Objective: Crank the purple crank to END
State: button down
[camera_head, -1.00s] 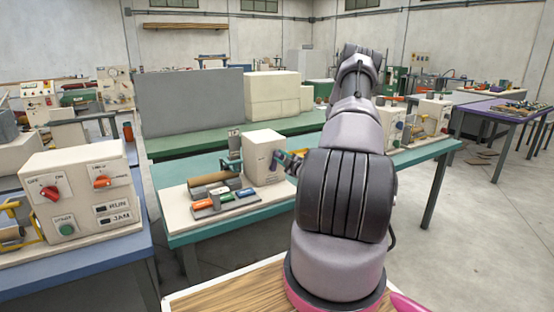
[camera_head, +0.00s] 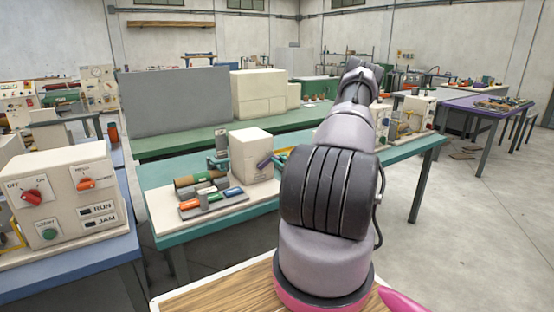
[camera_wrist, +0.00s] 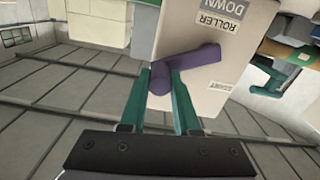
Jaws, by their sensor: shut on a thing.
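The purple crank (camera_wrist: 190,66) is on the face of a cream box (camera_head: 250,155); it also shows small in the head view (camera_head: 263,161). In the wrist view, its arm runs from a hub at upper right to a rounded knob at lower left. My gripper (camera_wrist: 161,88) has teal fingers, one on each side of the knob, shut on it. The box face carries a label reading ROLLER DOWN (camera_wrist: 225,15), upside down in this view, and a smaller label whose text is unclear. I see no END mark.
The box stands on a cream base on a teal table (camera_head: 180,239), beside a brown roller (camera_head: 196,179) and a rack of coloured pieces (camera_head: 212,202). A control panel (camera_head: 65,195) stands on a blue table at left. Open floor (camera_head: 470,230) lies at right.

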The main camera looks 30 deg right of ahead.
jog(key=shift+d+f+m, duration=0.25)
jog(key=shift+f+m, duration=0.25)
jog(key=shift+m, duration=0.3)
jog(key=c, duration=0.6)
grip_release()
jog(key=shift+c, duration=0.2)
jog(key=s, duration=1.1)
jog(key=shift+d, duration=0.15)
